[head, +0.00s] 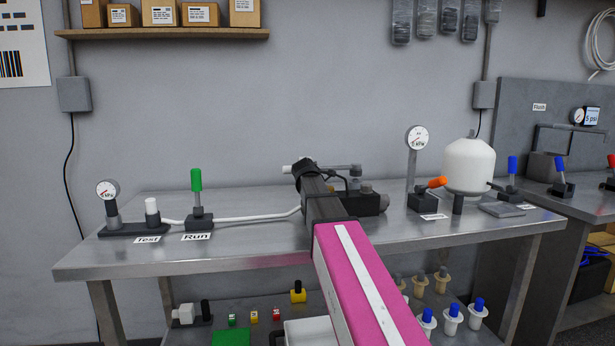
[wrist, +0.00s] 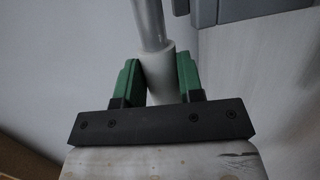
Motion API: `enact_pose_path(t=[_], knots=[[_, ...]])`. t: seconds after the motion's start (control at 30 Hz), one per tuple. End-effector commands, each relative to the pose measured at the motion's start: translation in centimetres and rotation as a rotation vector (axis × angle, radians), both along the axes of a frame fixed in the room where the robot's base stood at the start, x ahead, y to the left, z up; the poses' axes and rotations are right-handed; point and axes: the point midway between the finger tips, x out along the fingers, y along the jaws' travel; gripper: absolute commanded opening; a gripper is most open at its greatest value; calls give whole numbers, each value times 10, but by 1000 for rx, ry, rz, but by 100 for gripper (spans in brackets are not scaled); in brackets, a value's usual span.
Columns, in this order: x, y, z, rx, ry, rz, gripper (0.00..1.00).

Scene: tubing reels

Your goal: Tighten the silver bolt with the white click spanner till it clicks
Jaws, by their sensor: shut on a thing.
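My gripper (head: 305,170) is over the middle of the steel bench, at the end of my pink arm. In the wrist view its green finger pads (wrist: 161,82) are shut on the white handle of the click spanner (wrist: 156,65). The spanner's grey shaft runs on from the handle. In the head view the spanner (head: 340,168) lies about level, its white end poking out left of my gripper and its grey head to the right, by a dark fixture (head: 370,204). I cannot make out the silver bolt, nor whether the spanner head sits on it.
On the bench (head: 250,240), a gauge (head: 107,189) and green-handled valve (head: 196,190) stand left, joined by white tubing. A second gauge (head: 417,139), orange-handled valve (head: 430,190) and white tank (head: 468,166) stand right. The front left of the bench is clear.

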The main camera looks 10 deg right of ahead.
Motion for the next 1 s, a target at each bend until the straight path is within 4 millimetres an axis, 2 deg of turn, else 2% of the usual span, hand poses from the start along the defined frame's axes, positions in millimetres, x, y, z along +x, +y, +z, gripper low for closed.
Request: enact_pose_path(t=[0.1, 0.5, 0.7, 1.0], knots=[[-2, 0, 17, -6, -5, 1, 0], [-73, 3, 54, -6, -5, 1, 0], [-100, 4, 71, -6, -4, 1, 0], [-114, 6, 81, -5, -2, -11, 0]])
